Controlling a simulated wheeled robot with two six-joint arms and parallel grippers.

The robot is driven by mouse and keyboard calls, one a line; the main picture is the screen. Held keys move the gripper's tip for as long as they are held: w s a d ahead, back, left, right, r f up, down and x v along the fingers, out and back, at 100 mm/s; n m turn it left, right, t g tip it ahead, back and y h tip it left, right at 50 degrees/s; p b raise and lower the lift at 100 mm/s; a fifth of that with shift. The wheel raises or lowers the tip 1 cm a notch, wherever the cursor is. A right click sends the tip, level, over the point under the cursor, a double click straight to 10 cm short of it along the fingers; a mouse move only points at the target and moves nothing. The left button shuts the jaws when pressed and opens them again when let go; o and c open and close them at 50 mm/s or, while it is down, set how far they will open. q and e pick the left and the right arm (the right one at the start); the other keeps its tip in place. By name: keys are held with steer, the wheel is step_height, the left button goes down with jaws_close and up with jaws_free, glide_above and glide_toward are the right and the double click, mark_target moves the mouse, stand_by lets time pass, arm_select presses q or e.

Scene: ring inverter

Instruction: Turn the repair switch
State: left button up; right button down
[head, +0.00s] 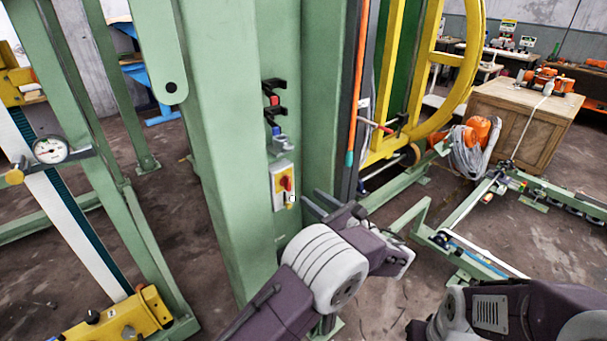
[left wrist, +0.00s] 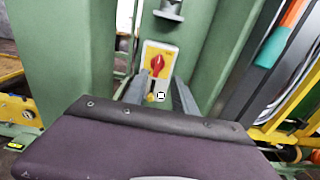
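The repair switch is a red rotary knob (head: 287,183) on a yellow and white plate (head: 277,192), mounted on a green column (head: 225,130). In the left wrist view the red knob (left wrist: 157,64) and its plate (left wrist: 165,50) are upright and face me. The knob's handle looks roughly vertical. My left gripper (head: 321,203) is just right of and below the switch in the head view. In the left wrist view its two grey fingers (left wrist: 160,82) are spread with nothing between them, and the knob shows beyond their tips. My right arm shows at lower right, but its gripper is out of view.
Above the switch, black brackets (head: 272,86) and a grey fitting (head: 281,143) stick out from the column. An orange and teal pole (head: 357,100) and a yellow frame (head: 392,80) stand to the right. A wooden crate (head: 515,120) is farther back.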

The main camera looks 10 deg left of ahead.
mark_target(290, 182)
arm_select(q)
steer(key=p+x, duration=0.1)
steer(key=x, duration=0.7)
steer(key=shift+s+r, duration=0.1)
steer(key=shift+r, duration=0.05)
steer(key=shift+a+r, duration=0.1)
steer(key=shift+a, duration=0.3)
steer(key=shift+w, duration=0.2)
jaws_close()
